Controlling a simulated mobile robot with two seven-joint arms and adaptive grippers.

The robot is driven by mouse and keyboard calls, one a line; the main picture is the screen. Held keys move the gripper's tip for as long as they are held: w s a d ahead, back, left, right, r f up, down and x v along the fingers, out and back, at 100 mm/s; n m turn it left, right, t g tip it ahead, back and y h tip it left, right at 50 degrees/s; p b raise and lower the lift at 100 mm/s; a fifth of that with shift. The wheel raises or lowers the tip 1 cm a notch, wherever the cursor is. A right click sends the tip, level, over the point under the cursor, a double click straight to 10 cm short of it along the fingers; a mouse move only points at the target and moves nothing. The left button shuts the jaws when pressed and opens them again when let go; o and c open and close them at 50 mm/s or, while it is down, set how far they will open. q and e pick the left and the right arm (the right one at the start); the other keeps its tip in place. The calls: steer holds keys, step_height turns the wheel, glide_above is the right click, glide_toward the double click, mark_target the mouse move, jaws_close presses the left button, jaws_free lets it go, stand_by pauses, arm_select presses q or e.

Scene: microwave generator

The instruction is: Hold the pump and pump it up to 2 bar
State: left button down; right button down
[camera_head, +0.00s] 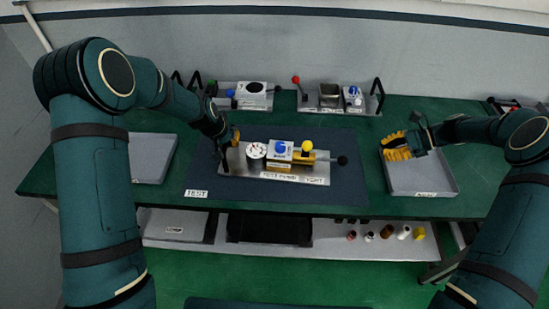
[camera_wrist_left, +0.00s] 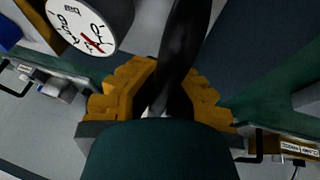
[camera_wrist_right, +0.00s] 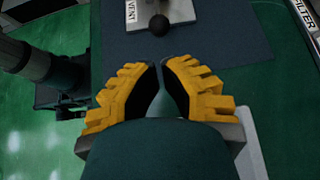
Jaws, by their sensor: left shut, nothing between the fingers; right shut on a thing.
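The pump (camera_head: 277,152) stands on a metal plate in the middle of the dark blue mat, with a blue knob, a yellow knob and a black ball-ended lever (camera_head: 342,160) on its right. Its round white gauge (camera_head: 256,150) also shows in the left wrist view (camera_wrist_left: 88,25); I cannot read its pressure. My left gripper (camera_head: 228,140) is shut at the pump's left end. A black upright handle (camera_wrist_left: 187,40) is right at its fingertips. My right gripper (camera_head: 405,148) is shut above the right tray, apart from the pump; what its fingers hold I cannot make out.
A grey tray (camera_head: 449,184) lies on the right of the green table, and another grey tray (camera_head: 158,172) on the left. Two handled devices stand along the back, one (camera_head: 252,98) left and one (camera_head: 333,101) right. The lower shelf holds several small items. The mat's front right is clear.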

steer(key=v, duration=0.5)
steer(key=shift+d+r, duration=0.1)
steer(key=shift+d, duration=0.1)
arm_select(q)
steer(key=c, duration=1.1)
jaws_free()
steer(key=shift+o, duration=0.2)
steer(key=shift+r, duration=0.15)
steer(key=v, duration=1.2)
steer(key=shift+a, duration=0.1)
